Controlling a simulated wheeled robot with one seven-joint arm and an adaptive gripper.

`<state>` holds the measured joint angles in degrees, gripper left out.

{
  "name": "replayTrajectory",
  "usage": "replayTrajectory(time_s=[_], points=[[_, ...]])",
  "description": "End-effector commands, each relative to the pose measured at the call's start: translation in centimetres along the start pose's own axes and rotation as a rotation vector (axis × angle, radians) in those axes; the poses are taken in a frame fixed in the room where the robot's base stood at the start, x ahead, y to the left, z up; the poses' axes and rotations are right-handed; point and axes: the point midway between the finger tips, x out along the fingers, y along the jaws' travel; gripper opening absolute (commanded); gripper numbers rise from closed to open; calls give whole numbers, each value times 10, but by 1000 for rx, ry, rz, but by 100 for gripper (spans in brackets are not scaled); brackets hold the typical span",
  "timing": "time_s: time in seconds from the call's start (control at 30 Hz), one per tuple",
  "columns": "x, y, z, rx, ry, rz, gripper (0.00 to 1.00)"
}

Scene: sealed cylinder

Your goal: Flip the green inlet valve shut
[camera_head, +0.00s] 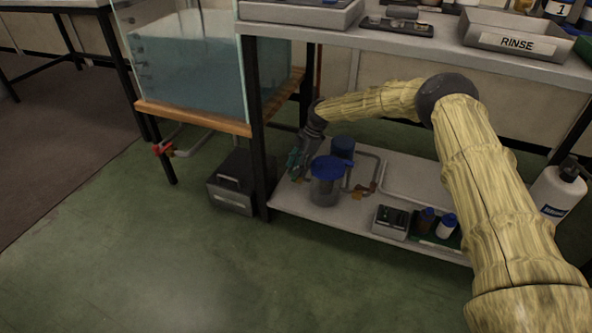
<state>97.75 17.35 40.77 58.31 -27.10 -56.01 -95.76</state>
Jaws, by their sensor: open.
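A small green-teal part (293,158), which looks like the green inlet valve's handle, shows at the left end of the lower shelf. It is beside the pipework and the clear canister with a blue lid (327,178). My gripper (301,172) points down right at this green part, left of the canister. It is open, with nothing seen between its fingers. The fingers are small and dark and partly cover the valve, so I cannot tell whether they touch it or how the handle is turned.
A dark blue cylinder (342,148) and a grey pipe with an orange-brown fitting (362,189) stand close to the right. A black table leg (258,150) is close on the left. The upper bench (420,42) hangs above. A red-handled valve (162,148) is under the water tank (188,75).

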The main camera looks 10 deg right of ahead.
Motion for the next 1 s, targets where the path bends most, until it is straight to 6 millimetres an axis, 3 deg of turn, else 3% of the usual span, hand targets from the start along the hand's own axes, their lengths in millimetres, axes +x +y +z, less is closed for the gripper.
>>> replayTrajectory(time_s=[0.2, 0.4, 1.0], points=[[-33, 0, 1, 1, 0, 2, 46], [-54, 0, 1, 1, 0, 1, 46], [-56, 0, 1, 1, 0, 0, 46]])
